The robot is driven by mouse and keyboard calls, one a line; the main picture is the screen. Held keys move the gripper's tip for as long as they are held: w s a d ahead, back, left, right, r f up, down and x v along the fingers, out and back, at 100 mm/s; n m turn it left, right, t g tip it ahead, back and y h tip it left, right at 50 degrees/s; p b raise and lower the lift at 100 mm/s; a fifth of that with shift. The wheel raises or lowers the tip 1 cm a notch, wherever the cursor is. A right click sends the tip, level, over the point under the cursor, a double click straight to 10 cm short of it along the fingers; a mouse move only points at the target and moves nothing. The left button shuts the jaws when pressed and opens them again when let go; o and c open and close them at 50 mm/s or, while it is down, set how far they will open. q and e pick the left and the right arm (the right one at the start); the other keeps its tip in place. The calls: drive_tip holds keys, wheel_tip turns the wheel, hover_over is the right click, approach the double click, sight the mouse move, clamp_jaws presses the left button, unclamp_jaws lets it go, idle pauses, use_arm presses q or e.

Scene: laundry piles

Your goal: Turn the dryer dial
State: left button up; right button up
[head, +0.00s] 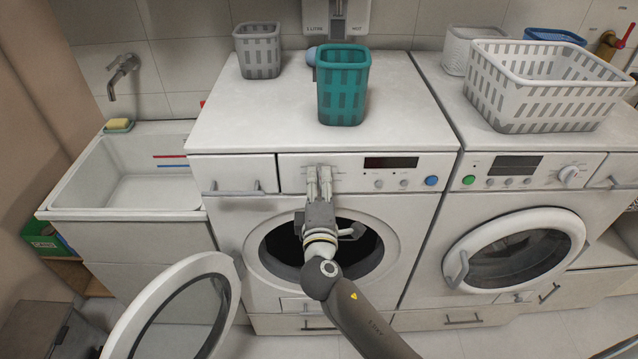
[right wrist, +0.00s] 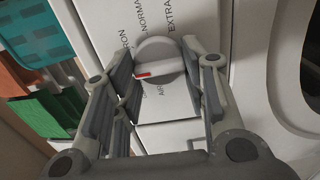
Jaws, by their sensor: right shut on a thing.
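The dryer (head: 225,165) is the white machine on the left, with its round door (head: 180,310) hanging open. My right gripper (head: 319,176) is at its front panel, hiding the dial in the head view. In the right wrist view the round grey dial (right wrist: 160,52) sits between my two fingers, and my right gripper is shut on it. The dial's red mark (right wrist: 144,74) points to the lower left. Labels around it are partly readable, such as NORMA, EXTRA and IRON; the fingers cover others. My left gripper is not in view.
A teal basket (head: 342,88) and a grey basket (head: 258,52) stand on the dryer top. A second machine (head: 515,250) with a shut door is at the right, with a large white basket (head: 540,92) on top. A sink (head: 140,190) is at the left.

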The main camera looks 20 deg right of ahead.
idle(0.3)
drive_tip(key=o, duration=1)
drive_tip(key=shift+s, duration=0.1)
drive_tip(key=v, duration=1.2)
